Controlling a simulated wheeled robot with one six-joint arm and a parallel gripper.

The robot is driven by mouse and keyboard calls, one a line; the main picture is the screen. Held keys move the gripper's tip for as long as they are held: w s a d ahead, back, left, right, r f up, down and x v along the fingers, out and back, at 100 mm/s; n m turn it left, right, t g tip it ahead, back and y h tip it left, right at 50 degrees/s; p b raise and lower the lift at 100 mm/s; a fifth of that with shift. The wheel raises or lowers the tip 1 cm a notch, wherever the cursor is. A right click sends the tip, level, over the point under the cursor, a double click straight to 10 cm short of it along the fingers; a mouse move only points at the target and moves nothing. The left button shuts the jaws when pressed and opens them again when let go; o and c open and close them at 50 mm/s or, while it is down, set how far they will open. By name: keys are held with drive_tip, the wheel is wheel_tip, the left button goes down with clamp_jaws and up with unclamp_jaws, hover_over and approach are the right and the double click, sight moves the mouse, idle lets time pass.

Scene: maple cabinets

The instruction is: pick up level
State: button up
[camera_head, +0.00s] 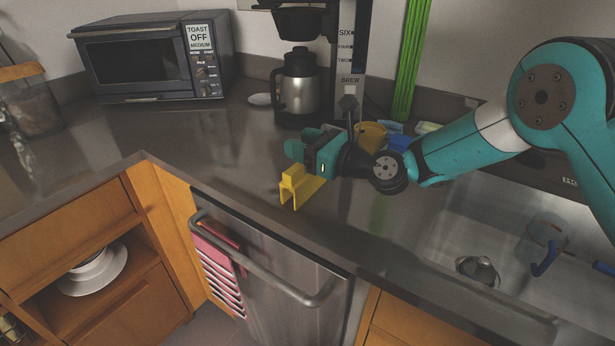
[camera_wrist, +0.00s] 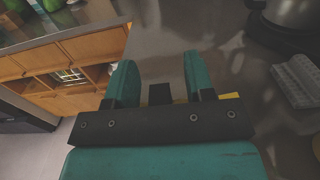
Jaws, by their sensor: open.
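A yellow bracket-shaped piece (camera_head: 303,187), which I take to be the level, stands on the grey counter near its front edge, above the dishwasher. My gripper (camera_head: 300,143) is just above and behind it in the head view, pointing left. The teal fingers are apart, with nothing seen held between them. In the wrist view the open fingers of my gripper (camera_wrist: 158,65) reach over the counter. Only slivers of yellow (camera_wrist: 232,95) show behind the gripper body there, so most of the piece is hidden.
A coffee maker (camera_head: 348,60) with a steel carafe (camera_head: 299,85) stands behind my gripper. A toaster oven (camera_head: 155,58) is at the back left. A yellow cup (camera_head: 371,135) is behind my wrist. The sink (camera_head: 450,245) lies right. The counter left of my gripper is clear.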

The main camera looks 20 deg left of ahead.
clamp_jaws()
drive_tip(key=shift+r, duration=0.1)
wheel_tip(320, 180, up, 20)
idle(0.6)
